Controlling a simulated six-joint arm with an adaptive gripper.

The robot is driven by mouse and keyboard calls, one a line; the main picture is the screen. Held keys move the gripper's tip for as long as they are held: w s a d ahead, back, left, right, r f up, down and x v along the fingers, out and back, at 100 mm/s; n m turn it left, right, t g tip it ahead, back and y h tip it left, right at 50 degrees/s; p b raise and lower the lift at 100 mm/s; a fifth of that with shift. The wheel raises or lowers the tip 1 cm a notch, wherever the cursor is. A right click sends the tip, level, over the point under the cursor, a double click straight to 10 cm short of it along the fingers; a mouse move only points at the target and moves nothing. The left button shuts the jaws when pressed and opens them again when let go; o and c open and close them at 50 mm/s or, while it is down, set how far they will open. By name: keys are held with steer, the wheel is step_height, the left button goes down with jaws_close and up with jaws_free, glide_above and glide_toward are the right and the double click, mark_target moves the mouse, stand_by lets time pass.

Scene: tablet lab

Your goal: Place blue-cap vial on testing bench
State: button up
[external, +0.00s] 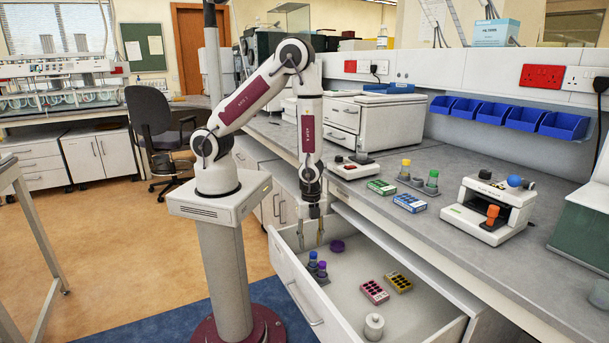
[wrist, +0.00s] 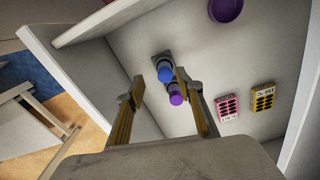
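The blue-cap vial (external: 312,258) stands in the open drawer (external: 350,290) beside a purple-cap vial (external: 322,268). In the wrist view the blue cap (wrist: 165,74) lies between my finger lines and the purple cap (wrist: 176,97) sits just below it. My gripper (external: 309,241) is open and empty above the drawer, pointing down, close to the vials. In the wrist view its two fingers (wrist: 156,85) are spread apart. The testing bench may be the grey counter (external: 440,222), which carries a white instrument (external: 490,208); no label confirms it.
The drawer also holds a purple dish (external: 337,246), a pink box (external: 374,292), a yellow box (external: 398,282) and a white jar (external: 374,326). Vials with yellow and green caps (external: 431,182) and small boxes (external: 410,203) stand on the counter. The drawer walls surround my gripper's area.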

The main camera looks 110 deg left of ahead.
step_height(320, 180, up, 22)
steer(key=w+n+t, duration=0.2)
steer(key=n+t, duration=0.1)
steer(key=n, duration=0.2)
steer(key=s+d+r+n+t, duration=0.2)
steer(key=s+r+n, duration=0.4)
steer(key=s+r, duration=0.8)
steer(key=shift+r+t, duration=0.3)
steer(key=shift+r, duration=1.4)
steer(key=shift+o, duration=0.6)
steer(key=shift+w+a+f, duration=0.1)
